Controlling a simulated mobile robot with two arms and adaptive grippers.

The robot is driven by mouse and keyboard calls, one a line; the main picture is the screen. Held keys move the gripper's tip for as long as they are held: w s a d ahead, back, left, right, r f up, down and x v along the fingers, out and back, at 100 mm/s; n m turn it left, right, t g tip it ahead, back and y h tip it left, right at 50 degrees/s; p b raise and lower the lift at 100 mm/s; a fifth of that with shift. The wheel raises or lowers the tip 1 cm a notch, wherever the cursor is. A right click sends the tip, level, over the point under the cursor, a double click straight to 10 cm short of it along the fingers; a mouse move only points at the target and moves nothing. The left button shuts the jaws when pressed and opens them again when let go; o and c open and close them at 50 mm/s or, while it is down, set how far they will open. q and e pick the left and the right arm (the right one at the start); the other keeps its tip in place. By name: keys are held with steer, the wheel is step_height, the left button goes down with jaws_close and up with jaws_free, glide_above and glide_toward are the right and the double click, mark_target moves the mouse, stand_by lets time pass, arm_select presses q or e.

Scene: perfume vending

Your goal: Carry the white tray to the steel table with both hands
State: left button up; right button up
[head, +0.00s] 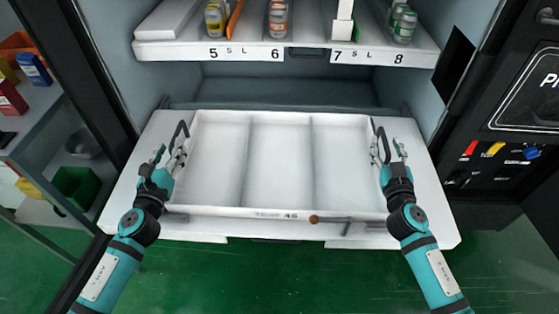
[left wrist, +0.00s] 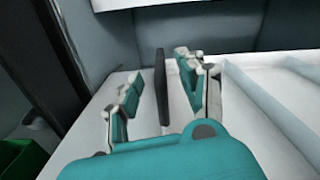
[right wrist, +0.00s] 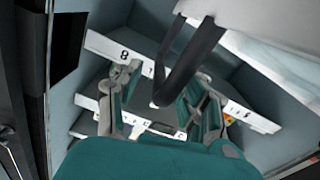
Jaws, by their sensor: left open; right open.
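The white tray (head: 279,212) has three empty compartments and rests on a white pull-out shelf (head: 128,200) of the vending machine. Its left dark handle (head: 180,131) and right dark handle (head: 382,139) stand up at its sides. My left gripper (head: 170,157) is open at the left handle; in the left wrist view the handle (left wrist: 161,85) stands between its parted fingers. My right gripper (head: 388,154) is open at the right handle; in the right wrist view the handle (right wrist: 187,62) shows between its spread fingers. I cannot identify the steel table.
At left stands a grey rack (head: 58,118) with boxes and a green bin (head: 76,186). A dark machine panel (head: 495,150) is at right. Green floor (head: 280,275) shows in front.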

mark_target(381, 130)
arm_select(q)
steer(key=shift+w+d, duration=0.15)
steer(key=shift+w, duration=1.6)
arm_select(e)
steer(key=shift+w+d, duration=0.15)
steer(key=shift+w, duration=1.6)
arm_select(q)
steer(key=shift+c, duration=0.2)
arm_select(e)
steer(key=shift+c, duration=0.4)
arm_select(q)
jaws_close()
arm_select(e)
jaws_close()
arm_select(q)
steer(key=shift+r, duration=0.1)
arm_select(e)
steer(key=shift+r, duration=0.1)
